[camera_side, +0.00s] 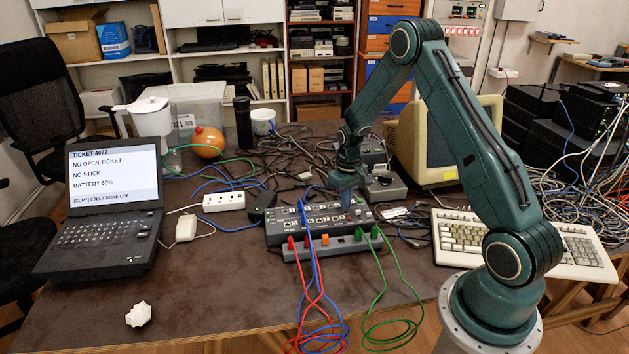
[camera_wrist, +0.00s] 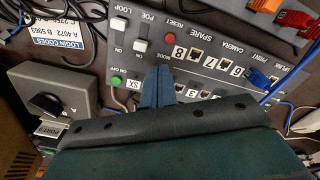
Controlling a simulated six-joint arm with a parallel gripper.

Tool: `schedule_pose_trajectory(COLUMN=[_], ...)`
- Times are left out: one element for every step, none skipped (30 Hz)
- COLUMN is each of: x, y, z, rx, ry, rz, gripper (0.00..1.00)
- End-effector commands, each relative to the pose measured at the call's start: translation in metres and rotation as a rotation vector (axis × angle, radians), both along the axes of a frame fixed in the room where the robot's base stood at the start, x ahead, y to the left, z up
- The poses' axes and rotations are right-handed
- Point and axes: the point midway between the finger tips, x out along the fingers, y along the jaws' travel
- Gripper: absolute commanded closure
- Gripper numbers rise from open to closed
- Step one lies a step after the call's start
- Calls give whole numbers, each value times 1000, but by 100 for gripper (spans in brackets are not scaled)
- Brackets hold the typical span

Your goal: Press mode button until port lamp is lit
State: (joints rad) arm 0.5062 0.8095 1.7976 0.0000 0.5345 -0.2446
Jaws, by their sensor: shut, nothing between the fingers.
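The grey switch box (camera_side: 285,232) lies mid-table in the side view, with rows of numbered ports on top. In the wrist view its panel (camera_wrist: 205,68) shows ports, labels, a red RESET button (camera_wrist: 169,39) and a green button (camera_wrist: 117,80). My gripper (camera_side: 347,204) is shut and empty, pointing down at the right part of the box. In the wrist view its fingertips (camera_wrist: 160,72) are at the MODE label (camera_wrist: 164,55). The mode button itself is hidden by the fingers. I cannot tell whether they touch it. No port lamp is clearly lit in either view.
A strip with red, orange and green plugs (camera_side: 325,240) runs along the box's front, with cables hanging off the table. A laptop (camera_side: 112,190) reading "NO OPEN TICKET" stands left. A grey knob box (camera_wrist: 62,98) sits beside the panel. Keyboard (camera_side: 470,240) and cables crowd the right.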

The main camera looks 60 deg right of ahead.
Motion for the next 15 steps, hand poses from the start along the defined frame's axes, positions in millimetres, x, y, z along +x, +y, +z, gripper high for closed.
schedule_pose_trajectory(x=[0,0,0,0,0,0,0,0,0,0,0,0,0,0,0], y=[0,0,0,0,0,0,0,0,0,0,0,0,0,0,0], z=[-1,-1,-1,-1,-2,-2,-2,-2,-3,-3,-3,-4,-4,-4,-4], rx=[0,0,0,0,0,0,0,0,0,0,0,0,0,0,0], ry=[0,0,0,0,0,0,0,0,0,0,0,0,0,0,0], rz=[0,0,0,0,0,0,0,0,0,0,0,0,0,0,0], gripper=[100,100,100,100,100,100,100,100,100,100,100,100,100,100,100])
